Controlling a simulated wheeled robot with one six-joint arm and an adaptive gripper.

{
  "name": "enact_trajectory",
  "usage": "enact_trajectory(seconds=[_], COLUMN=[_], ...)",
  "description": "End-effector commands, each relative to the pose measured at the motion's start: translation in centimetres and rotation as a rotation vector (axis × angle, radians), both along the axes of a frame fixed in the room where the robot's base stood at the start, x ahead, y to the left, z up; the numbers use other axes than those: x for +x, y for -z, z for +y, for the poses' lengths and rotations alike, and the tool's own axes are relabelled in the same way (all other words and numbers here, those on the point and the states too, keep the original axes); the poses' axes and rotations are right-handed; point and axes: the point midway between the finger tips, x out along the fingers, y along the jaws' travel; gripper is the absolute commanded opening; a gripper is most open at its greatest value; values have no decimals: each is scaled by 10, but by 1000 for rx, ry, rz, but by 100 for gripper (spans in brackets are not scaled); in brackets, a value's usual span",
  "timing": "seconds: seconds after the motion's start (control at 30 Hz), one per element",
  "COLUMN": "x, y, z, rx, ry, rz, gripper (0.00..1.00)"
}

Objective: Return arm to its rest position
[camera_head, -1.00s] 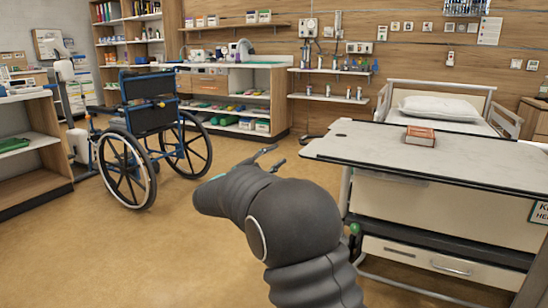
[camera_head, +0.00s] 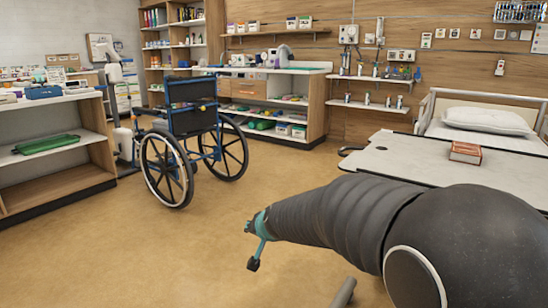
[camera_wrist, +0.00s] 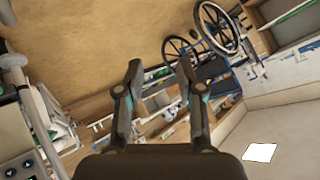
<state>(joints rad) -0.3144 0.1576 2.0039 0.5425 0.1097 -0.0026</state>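My arm (camera_head: 340,215) reaches in from the lower right of the head view and points left, over the floor. My gripper (camera_head: 252,245) is at its end, with its fingers spread apart. In the wrist view the gripper (camera_wrist: 159,68) is open, and nothing is between its two fingers. The wrist view is tilted, with the wheelchair and shelving beyond the fingers.
A blue wheelchair (camera_head: 192,138) stands beyond my gripper. A shelf unit (camera_head: 62,147) stands at left. Open floor (camera_head: 130,250) lies between.

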Motion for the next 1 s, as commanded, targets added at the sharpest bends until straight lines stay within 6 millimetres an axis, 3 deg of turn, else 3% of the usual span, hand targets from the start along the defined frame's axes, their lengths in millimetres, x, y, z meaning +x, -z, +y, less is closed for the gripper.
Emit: enact_trajectory(seconds=[0.1, 0.3, 0.5, 0.6, 0.8, 1.0], x=[-67, -173, -262, -297, -335, -347], y=[-3, -6, -16, -23, -47, -75], z=[-25, -78, -133, -157, -187, -198], rx=[-89, -237, -362, -410, -451, -441], ry=[-109, -220, -248, -235, -164, -99], rz=[134, 327, 449, 470, 403, 317], gripper=[37, 37, 37, 37, 37, 37])
